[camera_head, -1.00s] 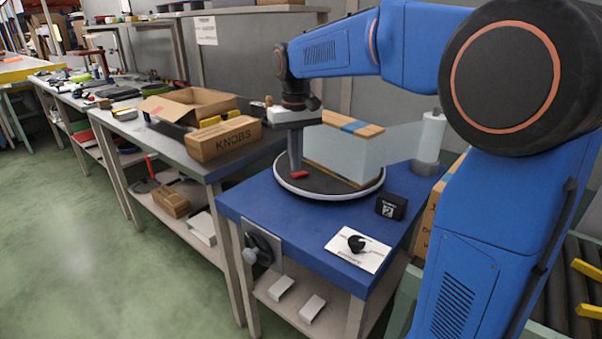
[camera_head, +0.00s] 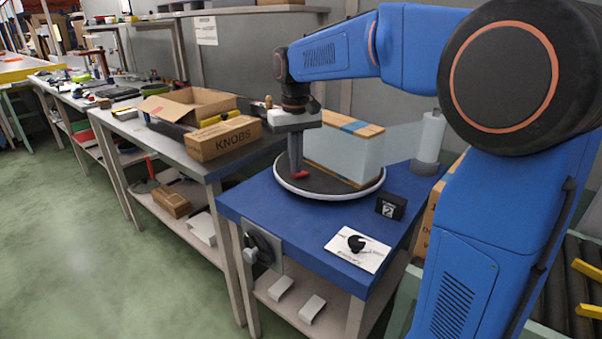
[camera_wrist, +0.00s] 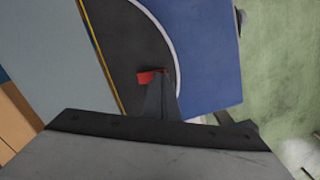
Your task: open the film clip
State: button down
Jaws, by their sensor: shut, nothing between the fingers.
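A small red piece, which looks like the film clip (camera_head: 302,174), sits low on the black turntable (camera_head: 318,188) with a white rim, at the foot of the wrapped stack. It also shows in the wrist view (camera_wrist: 148,77). My gripper (camera_head: 296,174) points down with its fingers shut and empty, their tips right beside the red piece. I cannot tell whether they touch it. The stack (camera_head: 342,152) stands upright on the turntable with pale film around it. A sheet of film (camera_head: 404,143) runs from it to the upright film roll (camera_head: 430,138).
The turntable is on a blue table (camera_head: 310,222) with a black block marked 2 (camera_head: 390,206) and a white card with a black knob (camera_head: 357,246). A KNOBS box (camera_head: 224,138) and an open carton stand on the bench at left.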

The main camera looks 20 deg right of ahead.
jog(key=shift+f, duration=0.45)
dwell(0.3)
jog(key=shift+r, duration=3.55)
